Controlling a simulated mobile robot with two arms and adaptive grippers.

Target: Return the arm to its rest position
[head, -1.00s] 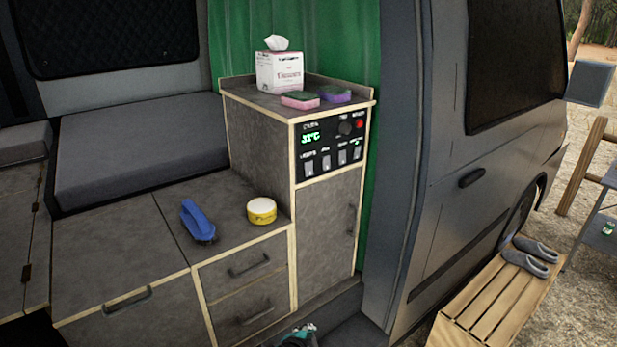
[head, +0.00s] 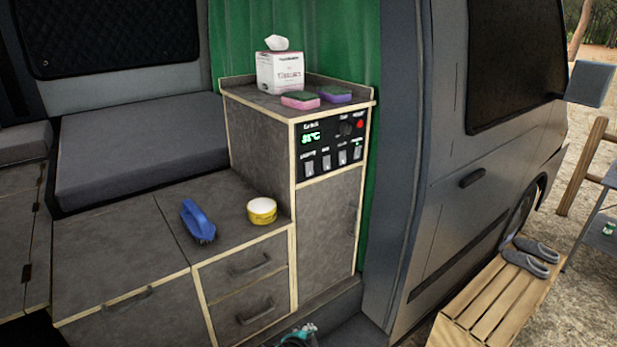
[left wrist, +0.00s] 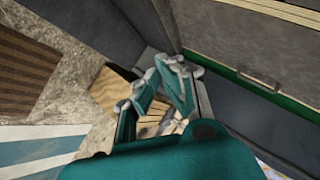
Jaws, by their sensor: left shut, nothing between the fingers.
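My left gripper (head: 300,336) shows only as a small teal and grey tip at the bottom edge of the head view, in front of the van's lower sill. In the left wrist view its teal fingers (left wrist: 152,92) are shut with nothing between them. It is apart from the cabinet and the things on it. The rest of the left arm is out of the head view. My right gripper is in neither view.
A cabinet (head: 325,225) with a switch panel (head: 332,145) stands behind the gripper. A tissue box (head: 279,72) and two sponges are on top. A blue brush (head: 197,221) and a yellow tub (head: 262,211) sit on the lower counter. A slatted wooden crate (head: 490,305) with grey shoes stands right.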

